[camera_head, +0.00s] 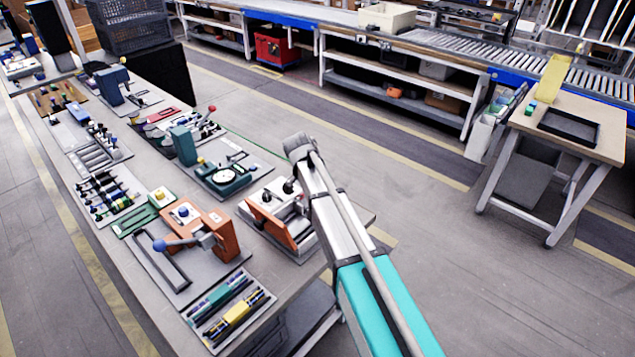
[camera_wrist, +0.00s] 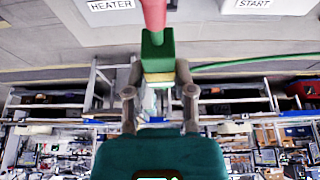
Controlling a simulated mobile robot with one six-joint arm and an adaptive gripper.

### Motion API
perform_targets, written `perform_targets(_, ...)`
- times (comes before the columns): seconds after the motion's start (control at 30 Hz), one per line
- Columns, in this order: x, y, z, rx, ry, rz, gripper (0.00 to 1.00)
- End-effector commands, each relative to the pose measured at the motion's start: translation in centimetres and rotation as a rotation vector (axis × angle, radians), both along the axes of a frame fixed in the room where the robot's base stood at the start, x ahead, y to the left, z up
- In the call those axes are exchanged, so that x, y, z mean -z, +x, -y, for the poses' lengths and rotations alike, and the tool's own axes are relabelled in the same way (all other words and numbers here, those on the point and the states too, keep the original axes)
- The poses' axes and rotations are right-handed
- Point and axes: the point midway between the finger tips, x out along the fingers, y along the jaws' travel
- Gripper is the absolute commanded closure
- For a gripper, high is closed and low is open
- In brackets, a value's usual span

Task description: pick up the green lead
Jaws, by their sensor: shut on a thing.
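The green lead shows in the wrist view as a green block-shaped plug (camera_wrist: 157,52) with a pale yellow band at its near end. A thin green cable (camera_wrist: 250,63) runs off to the right. My gripper (camera_wrist: 159,76) has its two fingers closed on the sides of the plug's near end. A pinkish red cylinder (camera_wrist: 153,12) meets the plug's far end; I cannot tell whether they are joined. In the head view my gripper (camera_head: 298,148) is above the bench's right edge, and a thin green line (camera_head: 245,140) runs left from it; the plug itself is hard to make out there.
Labels reading HEATER (camera_wrist: 111,5) and START (camera_wrist: 254,4) lie beyond the plug. In the head view, an orange fixture (camera_head: 205,228) with a blue-knobbed lever, a teal fixture (camera_head: 220,177) and several trays crowd the bench. The aisle floor (camera_head: 400,180) to the right is clear.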

Motion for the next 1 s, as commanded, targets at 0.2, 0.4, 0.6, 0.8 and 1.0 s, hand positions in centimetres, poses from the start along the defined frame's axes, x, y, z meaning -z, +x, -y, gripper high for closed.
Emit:
perform_targets(0.2, -0.2, 0.0, 0.0, 0.0, 0.0, 0.0, 1.0)
perform_targets(0.4, -0.1, 0.0, 0.0, 0.0, 0.0, 0.0, 1.0)
perform_targets(0.6, -0.1, 0.0, 0.0, 0.0, 0.0, 0.0, 1.0)
perform_targets(0.8, -0.4, 0.0, 0.0, 0.0, 0.0, 0.0, 1.0)
perform_targets(1.0, -1.8, 0.0, 0.0, 0.0, 0.0, 0.0, 1.0)
